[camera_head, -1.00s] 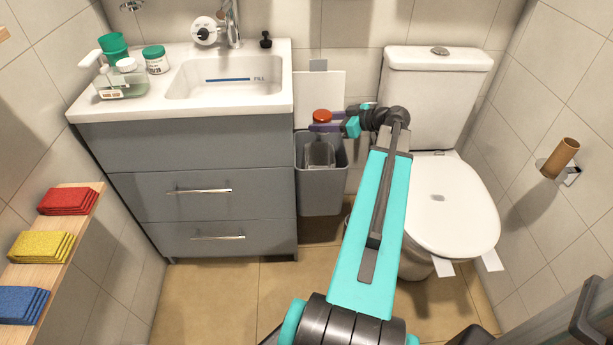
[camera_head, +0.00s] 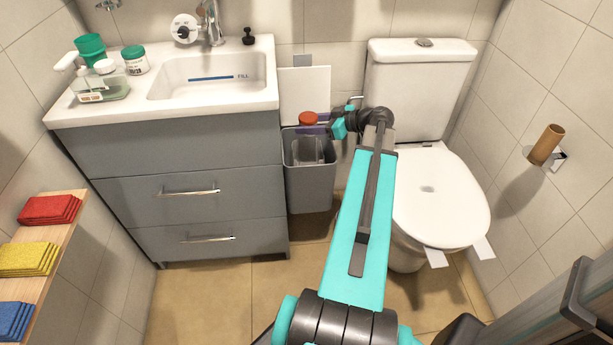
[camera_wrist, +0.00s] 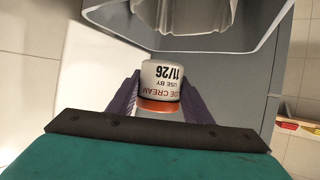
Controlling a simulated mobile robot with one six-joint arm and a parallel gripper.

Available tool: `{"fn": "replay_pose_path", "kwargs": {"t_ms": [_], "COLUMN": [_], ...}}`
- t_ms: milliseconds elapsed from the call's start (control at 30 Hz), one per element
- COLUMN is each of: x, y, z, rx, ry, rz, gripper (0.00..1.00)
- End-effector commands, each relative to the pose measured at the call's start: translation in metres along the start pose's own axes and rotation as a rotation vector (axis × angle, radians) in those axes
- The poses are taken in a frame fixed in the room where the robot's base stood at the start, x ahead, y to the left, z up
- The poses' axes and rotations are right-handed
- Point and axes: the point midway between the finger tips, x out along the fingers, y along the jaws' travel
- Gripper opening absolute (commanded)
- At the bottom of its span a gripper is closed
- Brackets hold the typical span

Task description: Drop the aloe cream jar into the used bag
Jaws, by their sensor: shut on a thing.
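The aloe cream jar (camera_head: 308,119) has an orange-red lid and a white label. It also shows in the wrist view (camera_wrist: 162,77), where the label reads "11/26". My gripper (camera_head: 318,129) is shut on the jar, with a purple finger on either side of it. The jar is at the rear part of the opening of a grey bin (camera_head: 310,190) between the vanity and the toilet. A clear, bag-like thing (camera_head: 307,150) is inside the bin, and its folds show in the wrist view (camera_wrist: 180,15).
The grey vanity (camera_head: 190,155) stands close on the bin's left, and the white toilet (camera_head: 438,200) on its right. A white panel (camera_head: 303,90) is behind the bin. Another white jar with a green lid (camera_head: 135,60) stands by the sink. The floor in front is clear.

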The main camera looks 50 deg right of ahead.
Motion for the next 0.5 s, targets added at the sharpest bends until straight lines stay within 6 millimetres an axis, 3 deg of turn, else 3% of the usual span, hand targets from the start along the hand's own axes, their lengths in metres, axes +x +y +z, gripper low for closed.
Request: {"fn": "replay_pose_path", "kwargs": {"t_ms": [200, 500], "x": [0.008, 0.013], "y": [0.0, -0.001], "z": [0.019, 0.03], "rx": [0.001, -0.001], "ry": [0.001, 0.001], "rz": [-0.001, -0.002], "gripper": [0.21, 0.21]}}
